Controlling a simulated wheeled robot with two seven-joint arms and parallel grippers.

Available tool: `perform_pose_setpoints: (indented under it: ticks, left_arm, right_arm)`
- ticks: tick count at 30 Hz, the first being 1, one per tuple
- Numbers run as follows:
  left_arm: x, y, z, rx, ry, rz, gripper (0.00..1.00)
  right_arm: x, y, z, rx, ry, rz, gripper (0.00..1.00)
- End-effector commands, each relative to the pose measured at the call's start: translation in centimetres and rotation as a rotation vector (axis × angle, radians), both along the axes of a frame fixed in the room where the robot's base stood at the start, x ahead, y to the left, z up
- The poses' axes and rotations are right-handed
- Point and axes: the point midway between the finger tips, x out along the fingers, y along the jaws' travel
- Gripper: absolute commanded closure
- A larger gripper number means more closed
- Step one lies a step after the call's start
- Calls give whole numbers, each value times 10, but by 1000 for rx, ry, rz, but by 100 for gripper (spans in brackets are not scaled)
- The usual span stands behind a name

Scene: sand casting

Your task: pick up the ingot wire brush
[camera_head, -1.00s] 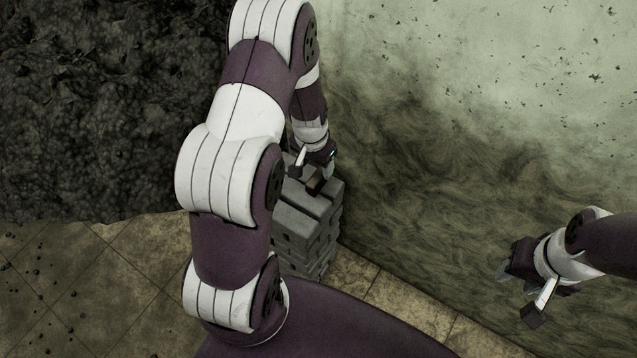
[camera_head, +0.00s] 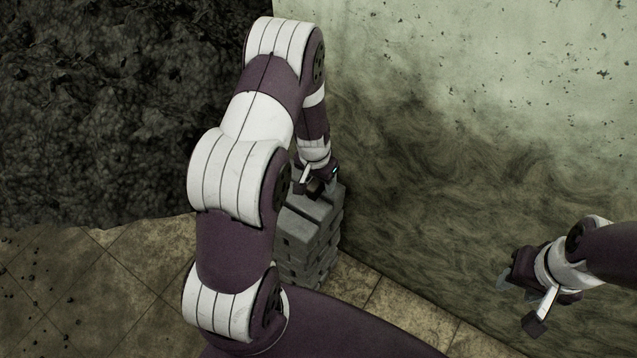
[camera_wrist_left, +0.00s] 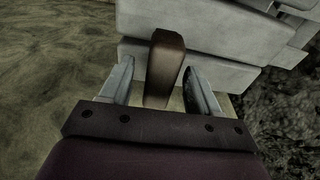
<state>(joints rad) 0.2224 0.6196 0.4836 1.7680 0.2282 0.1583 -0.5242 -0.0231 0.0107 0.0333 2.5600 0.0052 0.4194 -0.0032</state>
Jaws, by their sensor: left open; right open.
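The ingot wire brush shows in the left wrist view as a brown handle (camera_wrist_left: 164,68), standing out between my two open fingers in front of pale grey ingots; its bristles are not visible. My left gripper (camera_wrist_left: 160,85) is open, with one finger on each side of the handle and a gap visible on both sides. In the head view my left gripper (camera_head: 312,185) is at the top of the ingot stack, and the brush is too small to make out there. My right gripper (camera_head: 518,300) is open and empty at the right, away from the stack.
A stack of grey ingots (camera_head: 305,238) stands on the tiled floor (camera_head: 120,285) against the stained wall (camera_head: 450,130). A dark, rough heap (camera_head: 110,110) fills the upper left. My left arm hides part of the stack. The floor at the lower left is mostly clear.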

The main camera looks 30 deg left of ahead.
Motion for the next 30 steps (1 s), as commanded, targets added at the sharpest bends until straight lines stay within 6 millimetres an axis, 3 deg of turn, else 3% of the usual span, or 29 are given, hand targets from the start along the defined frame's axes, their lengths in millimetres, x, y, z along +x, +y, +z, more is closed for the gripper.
perform_pose_setpoints:
  ticks: [10, 11, 15, 16, 24, 30]
  left_arm:
    - [0, 0, -2, 0, 0, 0, 38]
    - [0, 0, -2, 0, 0, 0, 45]
    - [0, 0, -2, 0, 1, 0, 90]
    - [0, 0, -2, 0, 1, 0, 97]
    - [0, 0, 0, 0, 0, 0, 97]
    - [0, 0, 20, 0, 0, -1, 97]
  right_arm:
    - [0, 0, -1, 0, 0, 0, 57]
    - [0, 0, -1, 0, 0, 0, 57]
    - [0, 0, -1, 0, 0, 0, 57]
    - [0, 0, -1, 0, 0, 0, 57]
    - [0, 0, 0, 0, 0, 0, 57]
    - [0, 0, 11, 0, 0, 0, 57]
